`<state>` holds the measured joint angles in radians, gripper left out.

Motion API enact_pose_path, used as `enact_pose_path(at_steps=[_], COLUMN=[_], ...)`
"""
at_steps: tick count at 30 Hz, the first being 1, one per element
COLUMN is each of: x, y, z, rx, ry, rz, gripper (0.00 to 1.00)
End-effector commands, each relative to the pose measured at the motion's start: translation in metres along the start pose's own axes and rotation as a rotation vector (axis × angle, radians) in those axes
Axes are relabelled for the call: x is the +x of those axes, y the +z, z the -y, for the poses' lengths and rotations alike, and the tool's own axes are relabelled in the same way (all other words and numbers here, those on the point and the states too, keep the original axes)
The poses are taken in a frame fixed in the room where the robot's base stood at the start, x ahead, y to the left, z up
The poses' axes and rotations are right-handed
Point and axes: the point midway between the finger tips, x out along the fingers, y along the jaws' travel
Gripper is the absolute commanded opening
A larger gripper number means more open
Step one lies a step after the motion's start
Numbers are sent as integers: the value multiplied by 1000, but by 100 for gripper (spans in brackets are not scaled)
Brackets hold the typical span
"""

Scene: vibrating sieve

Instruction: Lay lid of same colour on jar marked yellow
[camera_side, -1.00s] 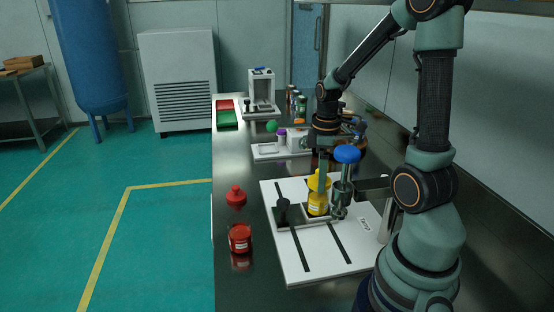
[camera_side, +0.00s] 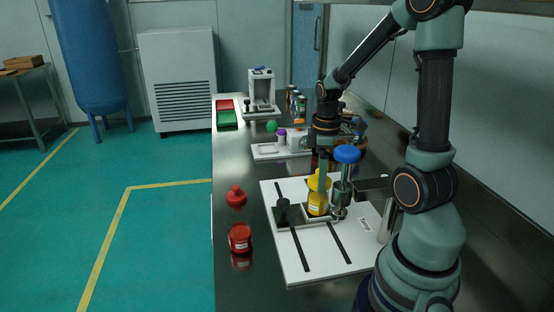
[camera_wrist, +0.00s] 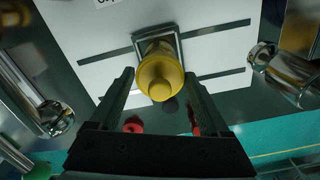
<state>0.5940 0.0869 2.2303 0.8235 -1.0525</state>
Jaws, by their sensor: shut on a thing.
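The yellow jar (camera_side: 317,208), with a white label, stands upright in a square holder on the white board. The yellow lid (camera_side: 313,183), with a raised knob, is right above the jar's mouth; I cannot tell whether a small gap is left between them. My gripper (camera_side: 323,172) is shut on the lid from above. In the wrist view the lid (camera_wrist: 160,76) sits between my two fingertips (camera_wrist: 160,80) and covers most of the jar, whose upper side (camera_wrist: 153,46) shows behind it.
A clamp post with a blue knob (camera_side: 346,154) stands close to the right of the jar. A red jar (camera_side: 240,238) and a red lid (camera_side: 236,196) are on the bench left of the white board (camera_side: 298,266).

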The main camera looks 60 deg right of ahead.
Motion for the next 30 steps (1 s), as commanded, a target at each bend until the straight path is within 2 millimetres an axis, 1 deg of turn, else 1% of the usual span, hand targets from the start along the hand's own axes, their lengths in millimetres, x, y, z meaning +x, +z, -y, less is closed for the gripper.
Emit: enact_pose_path(at_steps=[16, 30], x=[6, 6], y=[0, 0], z=[0, 0], rx=[0, 0], ry=[0, 0], rz=[0, 0], gripper=[29, 28])
